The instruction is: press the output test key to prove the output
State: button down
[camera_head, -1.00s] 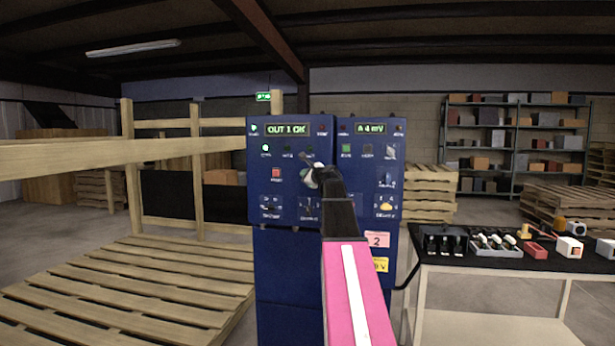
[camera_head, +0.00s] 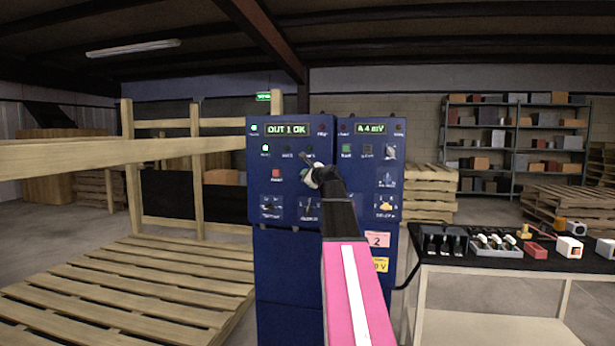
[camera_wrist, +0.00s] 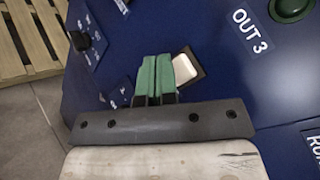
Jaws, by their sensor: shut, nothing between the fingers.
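The blue detector cabinet (camera_head: 265,230) stands ahead, and its left display (camera_head: 287,129) reads "OUT 1 OK". My gripper (camera_head: 305,160) is at the cabinet's upper front, to the right of the red button (camera_head: 277,174). In the wrist view its green fingers (camera_wrist: 157,62) are shut and empty. A cream key (camera_wrist: 184,67) in a black frame is just right of the fingertips, partly hidden by them. I cannot read its label or tell whether the fingers touch it. A green lamp (camera_wrist: 291,8) and the label "OUT 3" (camera_wrist: 250,31) are farther right.
A black knob (camera_wrist: 79,41) is on the panel left of the fingers. A second display (camera_head: 371,128) reads "A 4 mV". A table (camera_head: 470,262) with small parts stands at right. A wooden rail (camera_head: 90,158) and slatted platform (camera_head: 130,285) are at left.

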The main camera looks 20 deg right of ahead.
jog(key=shift+w+d, duration=0.1)
jog(key=shift+w, duration=0.05)
dwell(0.4)
jog(key=shift+w+d, duration=0.15)
jog(key=shift+w, duration=0.05)
jog(key=shift+w+d, duration=0.3)
jog(key=shift+w, duration=0.15)
dwell(1.0)
jog(key=shift+s+a, duration=0.1)
jog(key=shift+s, duration=0.05)
jog(key=shift+s+a, duration=0.45)
jog(key=shift+s, duration=0.2)
jog(key=shift+s, duration=0.1)
jog(key=s+a, duration=0.1)
jog(key=s, duration=0.1)
jog(key=s+a, duration=0.1)
jog(key=s, duration=0.1)
jog(key=shift+a, duration=0.4)
dwell(0.8)
